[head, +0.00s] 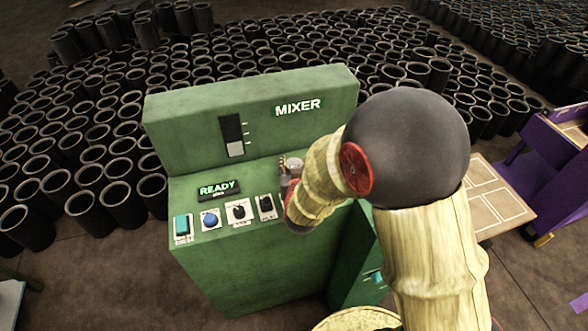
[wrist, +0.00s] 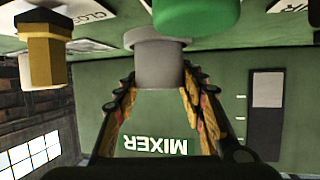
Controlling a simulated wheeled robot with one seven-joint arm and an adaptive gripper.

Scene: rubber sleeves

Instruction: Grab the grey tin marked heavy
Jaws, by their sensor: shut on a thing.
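My gripper (wrist: 158,84) is shut on a grey cylinder (wrist: 160,58) in the wrist view, one finger on each side of it. The cylinder has a wider rim and meets the green panel, which shows upside down in this view. No heavy mark shows on it, and I cannot tell whether it is the grey tin. In the head view my gripper (head: 290,168) is over the right part of the mixer console (head: 255,255), mostly behind my arm. No other grey tin shows.
Beside the cylinder are a green round button (wrist: 195,14) and a yellow and black knob (wrist: 42,52). The console also has a blue button (head: 209,219) and a READY sign (head: 218,189). Many black sleeves (head: 120,203) stand behind. A tan-topped table (head: 490,195) is at the right.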

